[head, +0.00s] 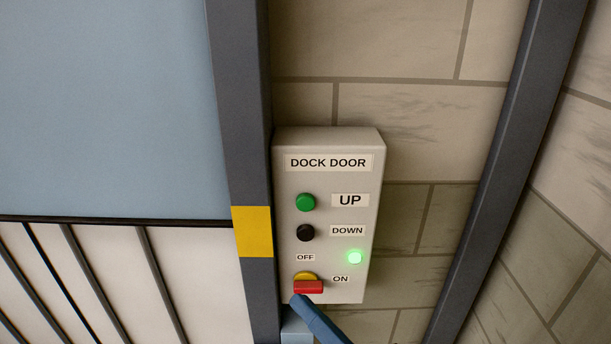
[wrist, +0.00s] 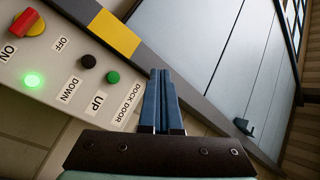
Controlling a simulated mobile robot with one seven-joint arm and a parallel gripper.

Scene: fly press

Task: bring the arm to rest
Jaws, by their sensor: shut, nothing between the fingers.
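My gripper (wrist: 160,75) is shut and empty; its blue fingers lie together in the wrist view. In the head view the gripper (head: 299,301) shows at the bottom, its tip just below the red switch handle. The wrist view shows that handle (wrist: 28,22) well to the left of the fingers, apart from them. The grey-white DOCK DOOR box (head: 326,145) is on the wall. It has a green UP button (head: 306,202), a black DOWN button (head: 306,232) and a lit green lamp (head: 355,257). The red handle (head: 308,287) lies level, towards the ON label.
A dark grey post (head: 245,120) with a yellow band (head: 252,232) stands left of the box. Left of it is a blue-grey surface (head: 110,100) above pale ribbed panels (head: 190,270). A block wall (head: 430,140) and a slanting dark post (head: 505,150) are at right.

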